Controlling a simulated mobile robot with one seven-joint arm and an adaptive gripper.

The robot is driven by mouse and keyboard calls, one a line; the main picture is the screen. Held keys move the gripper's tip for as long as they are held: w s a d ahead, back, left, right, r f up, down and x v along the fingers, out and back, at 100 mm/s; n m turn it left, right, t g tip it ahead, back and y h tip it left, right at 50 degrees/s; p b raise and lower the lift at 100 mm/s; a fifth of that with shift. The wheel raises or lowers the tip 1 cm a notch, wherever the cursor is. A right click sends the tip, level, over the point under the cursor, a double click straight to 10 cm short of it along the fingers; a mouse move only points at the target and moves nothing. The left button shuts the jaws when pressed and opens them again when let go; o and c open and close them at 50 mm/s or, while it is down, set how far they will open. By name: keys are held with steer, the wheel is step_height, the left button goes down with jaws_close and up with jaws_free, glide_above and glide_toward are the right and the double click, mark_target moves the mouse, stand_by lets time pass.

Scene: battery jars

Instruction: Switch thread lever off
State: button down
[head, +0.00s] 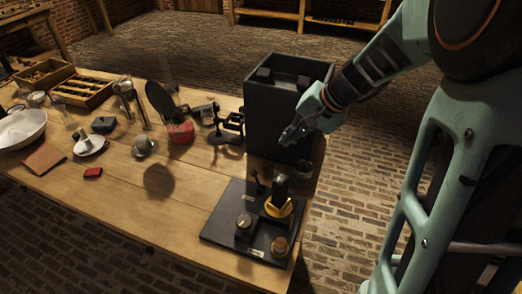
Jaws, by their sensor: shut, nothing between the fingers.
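A black control board (222,232) lies near the front right edge of the wooden table. It carries a small dark lever-like piece (258,184) at its back left. A dark upright post on a yellow round base (279,208) stands right of it. I cannot tell for sure which piece is the thread lever, nor its position. My gripper (287,137) is shut and empty. It is above and behind the board, in front of the tall dark box, apart from the lever-like piece.
A tall dark open box (265,110) stands behind my gripper. The board also has a dial (244,221) and a brass knob (280,245). The table left of the board is clear.

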glide_above(256, 171)
steer(key=w+d, duration=0.2)
steer(key=d, duration=0.2)
step_height(256, 171, down, 8)
steer(key=shift+s+a+f, duration=0.45)
steer(key=shift+a+f, duration=0.15)
steer(key=shift+f, duration=0.2)
steer(key=shift+s+a+f, duration=0.45)
steer(key=shift+a+f, duration=0.1)
steer(key=shift+f, duration=0.25)
steer(key=shift+a+f+b, duration=0.35)
steer(key=shift+f+b, duration=0.05)
steer(key=shift+b, duration=0.55)
steer(key=shift+a+f+b, duration=0.1)
steer(key=shift+a+b, duration=0.35)
steer(key=shift+b, duration=0.15)
steer(key=shift+a+r, duration=0.15)
steer(key=shift+r, duration=0.05)
steer(key=shift+f, duration=0.1)
